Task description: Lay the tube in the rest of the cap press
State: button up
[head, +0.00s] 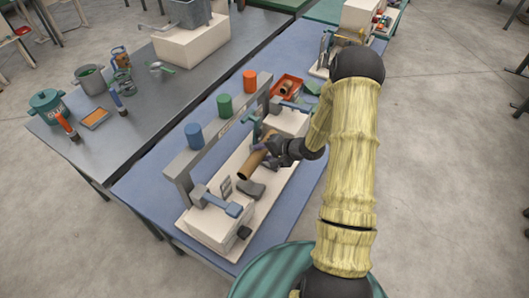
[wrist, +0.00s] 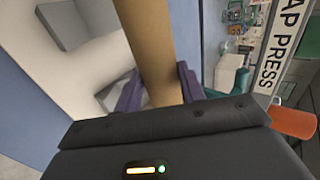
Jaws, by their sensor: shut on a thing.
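The tube (head: 250,167) is a brown cardboard cylinder, held slantwise above the white base of the cap press (head: 213,229). My gripper (head: 268,145) is shut on it near its far end. In the wrist view the tube (wrist: 155,45) runs between my purple fingertips (wrist: 160,90). A dark grey block (head: 250,188) on the base, which looks like part of the rest, is just beyond the tube's near end. The tube appears raised off the base, but the exact gap is unclear. My gripper and the tube hide part of the base's middle.
Blue (head: 194,136), green (head: 225,105) and orange (head: 250,81) cylinders top the press's grey rear beam. A blue-handled clamp (head: 222,203) stands at the near end. A red tray (head: 289,80) holding another brown piece sits beyond the far end. The blue table's front right is clear.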

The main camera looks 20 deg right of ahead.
notch_tip(320, 180, down, 6)
jog(key=b, duration=0.6)
jog(key=shift+s+d, duration=0.1)
jog(key=shift+d, duration=0.05)
jog(key=shift+f+b, duration=0.55)
jog(key=shift+f, duration=1.2)
jog(key=o, duration=1.1)
jog(key=shift+c, duration=0.2)
jog(key=v, duration=1.7)
